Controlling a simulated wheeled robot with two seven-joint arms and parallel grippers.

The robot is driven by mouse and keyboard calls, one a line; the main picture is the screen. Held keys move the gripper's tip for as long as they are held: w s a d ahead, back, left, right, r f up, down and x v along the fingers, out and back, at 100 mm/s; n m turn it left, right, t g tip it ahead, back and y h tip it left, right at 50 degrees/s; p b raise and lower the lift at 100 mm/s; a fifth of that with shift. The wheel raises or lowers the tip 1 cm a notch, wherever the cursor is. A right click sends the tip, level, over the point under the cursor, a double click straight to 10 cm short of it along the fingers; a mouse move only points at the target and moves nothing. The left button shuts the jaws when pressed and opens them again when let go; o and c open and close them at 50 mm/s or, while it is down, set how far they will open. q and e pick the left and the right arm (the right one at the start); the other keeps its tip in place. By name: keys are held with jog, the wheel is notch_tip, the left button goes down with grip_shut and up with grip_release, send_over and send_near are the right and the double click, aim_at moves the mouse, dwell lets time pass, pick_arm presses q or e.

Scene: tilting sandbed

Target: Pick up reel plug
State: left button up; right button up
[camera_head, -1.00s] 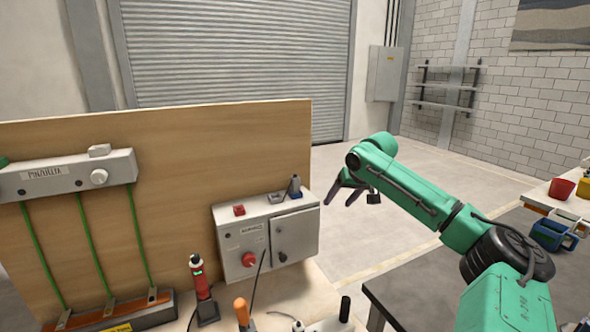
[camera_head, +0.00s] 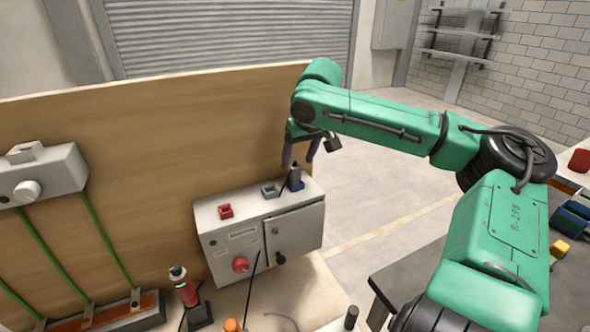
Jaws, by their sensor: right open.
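A dark blue-grey plug (camera_head: 296,181), which looks like the reel plug, stands upright on the top right of a grey control box (camera_head: 211,217). My right gripper (camera_head: 299,158) is open, its two dark fingers pointing down just above the plug, one to each side of it in the picture. The gripper looks empty. I cannot tell whether the fingers touch the plug. My left gripper is out of view.
A red socket (camera_head: 226,211) and a grey socket (camera_head: 270,190) sit on the box top beside the plug. A wooden panel (camera_head: 150,150) rises behind. A red torch-like tool (camera_head: 185,290) stands in front.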

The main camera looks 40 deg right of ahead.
aim_at(296, 163)
jog(key=p+x, duration=0.2)
jog(key=x, duration=0.2)
jog(key=shift+w+d+f, duration=0.1)
jog(key=shift+w+f, duration=0.05)
jog(key=shift+f, duration=0.1)
jog(key=shift+c, duration=0.9)
grip_shut()
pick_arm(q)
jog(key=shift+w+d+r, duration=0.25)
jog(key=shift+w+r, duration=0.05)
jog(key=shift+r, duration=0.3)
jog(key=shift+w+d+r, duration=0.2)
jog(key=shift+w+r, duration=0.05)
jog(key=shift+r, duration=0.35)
